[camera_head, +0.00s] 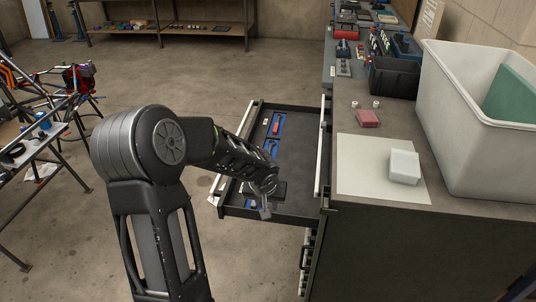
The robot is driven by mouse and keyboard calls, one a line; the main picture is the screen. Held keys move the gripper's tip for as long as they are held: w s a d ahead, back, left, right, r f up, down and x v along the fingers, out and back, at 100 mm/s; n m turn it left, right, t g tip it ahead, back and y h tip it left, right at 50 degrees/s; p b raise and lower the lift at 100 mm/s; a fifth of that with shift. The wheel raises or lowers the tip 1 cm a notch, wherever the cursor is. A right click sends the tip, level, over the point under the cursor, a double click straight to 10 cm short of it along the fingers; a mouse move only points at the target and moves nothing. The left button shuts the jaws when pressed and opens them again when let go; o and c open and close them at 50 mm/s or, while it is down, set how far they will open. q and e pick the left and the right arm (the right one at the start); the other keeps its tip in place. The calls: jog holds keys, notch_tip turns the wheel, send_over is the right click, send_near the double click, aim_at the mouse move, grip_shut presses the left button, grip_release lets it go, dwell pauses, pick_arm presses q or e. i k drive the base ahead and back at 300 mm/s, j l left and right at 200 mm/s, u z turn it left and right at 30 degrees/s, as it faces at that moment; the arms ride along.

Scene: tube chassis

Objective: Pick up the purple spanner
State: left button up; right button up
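My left arm reaches over an open black drawer (300,180), and my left gripper (264,190) is low over its front left part. The gripper is small and dark here, and I cannot tell whether it is open or shut. A thin grey piece hangs by its tip; I cannot tell whether it is a finger or a tool. I cannot make out a purple spanner; my arm and gripper hide part of the drawer. The drawer holds blue inserts (278,119) and a red-handled item (276,128). My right gripper is not in view.
The dark workbench (385,225) stands right of the drawer. On it are a white sheet (362,170), a white block (404,167), a red block (368,118), a black bin (394,78) and a large white crate (455,150).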

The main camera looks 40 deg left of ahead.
aim_at(270, 145)
jog(key=i+j, duration=0.75)
jog(key=j, duration=0.25)
